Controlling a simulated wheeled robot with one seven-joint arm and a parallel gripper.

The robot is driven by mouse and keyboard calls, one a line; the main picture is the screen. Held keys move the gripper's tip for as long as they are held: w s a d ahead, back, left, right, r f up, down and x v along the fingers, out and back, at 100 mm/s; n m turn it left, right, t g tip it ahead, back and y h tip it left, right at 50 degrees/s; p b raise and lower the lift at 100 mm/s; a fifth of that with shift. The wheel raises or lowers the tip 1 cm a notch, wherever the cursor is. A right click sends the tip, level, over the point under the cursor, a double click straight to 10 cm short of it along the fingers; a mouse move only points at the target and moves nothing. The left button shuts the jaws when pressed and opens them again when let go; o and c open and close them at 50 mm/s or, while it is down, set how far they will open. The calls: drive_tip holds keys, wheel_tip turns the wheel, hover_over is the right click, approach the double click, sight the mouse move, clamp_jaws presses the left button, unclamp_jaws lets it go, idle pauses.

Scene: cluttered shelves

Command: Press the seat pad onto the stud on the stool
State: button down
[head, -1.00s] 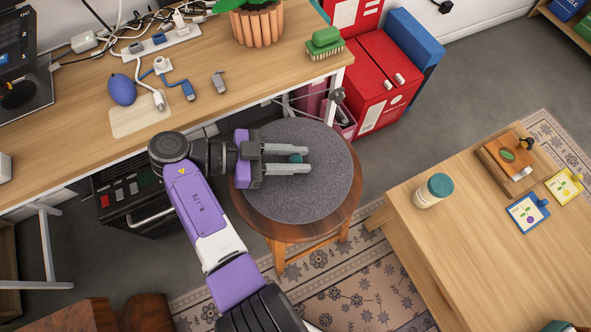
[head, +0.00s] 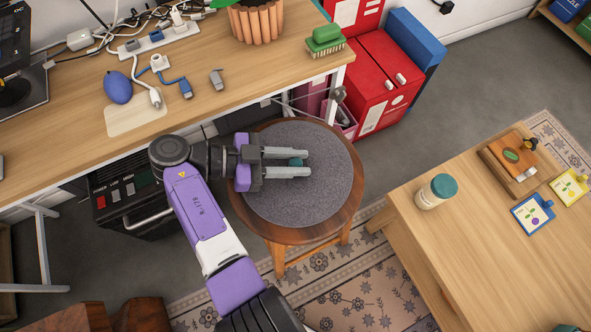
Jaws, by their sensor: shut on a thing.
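The seat pad (head: 297,208) is a round, speckled grey disc. It lies over the top of the round wooden stool (head: 343,222), whose brown rim shows around it. A small teal knob (head: 296,162) stands near the pad's middle. My gripper (head: 298,164) reaches in from the left above the pad, with its two pale fingers either side of the knob and shut on it. The stud is hidden under the pad, and I cannot tell whether the pad touches the stool top.
A wooden desk (head: 227,91) runs behind the stool, with a potted plant (head: 257,24) and a green brush (head: 325,40). Red boxes (head: 382,78) stand behind right. A low table (head: 450,255) with a teal-lidded jar (head: 436,191) is at right. Patterned rug lies below.

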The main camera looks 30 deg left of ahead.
sight(289, 163)
drive_tip(key=shift+f, duration=0.1)
idle(0.6)
drive_tip(key=c, duration=1.1)
unclamp_jaws()
drive_tip(key=v, duration=0.7)
drive_tip(key=shift+a, duration=0.1)
drive_tip(key=shift+s+a, duration=0.2)
drive_tip(key=shift+a, duration=0.05)
